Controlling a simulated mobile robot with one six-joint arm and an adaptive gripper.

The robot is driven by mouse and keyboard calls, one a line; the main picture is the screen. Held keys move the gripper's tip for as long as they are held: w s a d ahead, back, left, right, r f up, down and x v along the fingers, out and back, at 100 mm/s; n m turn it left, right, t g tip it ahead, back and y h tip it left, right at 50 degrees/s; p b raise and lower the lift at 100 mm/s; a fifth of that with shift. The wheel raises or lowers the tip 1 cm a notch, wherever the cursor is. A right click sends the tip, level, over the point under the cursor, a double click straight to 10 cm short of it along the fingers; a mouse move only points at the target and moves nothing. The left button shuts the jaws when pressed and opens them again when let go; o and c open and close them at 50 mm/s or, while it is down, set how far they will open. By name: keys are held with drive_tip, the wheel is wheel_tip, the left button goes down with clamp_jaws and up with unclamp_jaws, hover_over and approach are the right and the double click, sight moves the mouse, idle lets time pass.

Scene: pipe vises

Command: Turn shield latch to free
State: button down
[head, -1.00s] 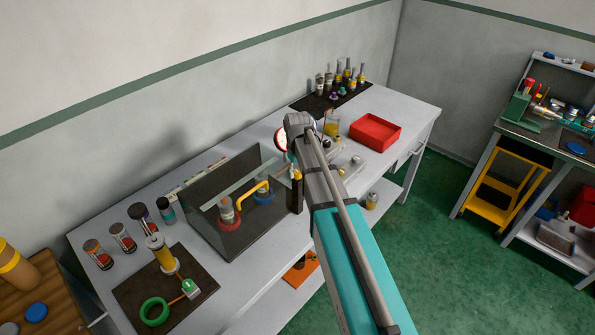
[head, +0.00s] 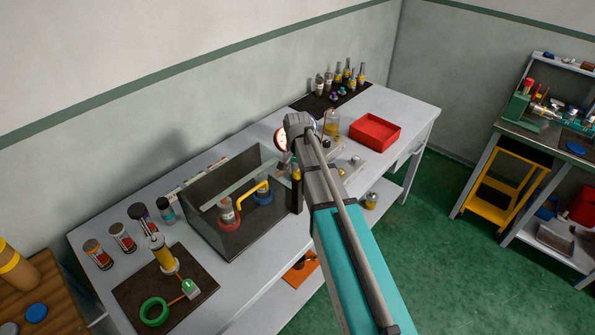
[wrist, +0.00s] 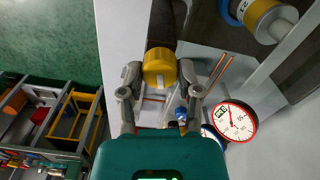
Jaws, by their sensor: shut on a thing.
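The shield latch shows in the wrist view as a yellow round knob (wrist: 160,68) with a pale mark on its face, at the end of a dark post. My gripper (wrist: 160,77) has one finger on each side of the knob and is shut on it. In the head view the yellow knob (head: 296,173) sits at the top of the dark post at the right end of the clear shield box (head: 240,236); my arm partly hides the gripper there. Inside the box a yellow bent handle (head: 255,187) stands with a red-ringed and a blue-ringed fitting.
A round gauge with a red rim (wrist: 237,122) is close beside my gripper. A red tray (head: 375,132) and a dark mat with several bottles (head: 335,97) stand farther back on the bench. A dark board with a green ring (head: 154,312) lies at the front left.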

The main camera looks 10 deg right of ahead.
drive_tip(key=shift+s+m, duration=0.1)
drive_tip(key=shift+m, duration=1.3)
drive_tip(key=shift+c, duration=1.5)
unclamp_jaws()
drive_tip(key=shift+n, duration=0.3)
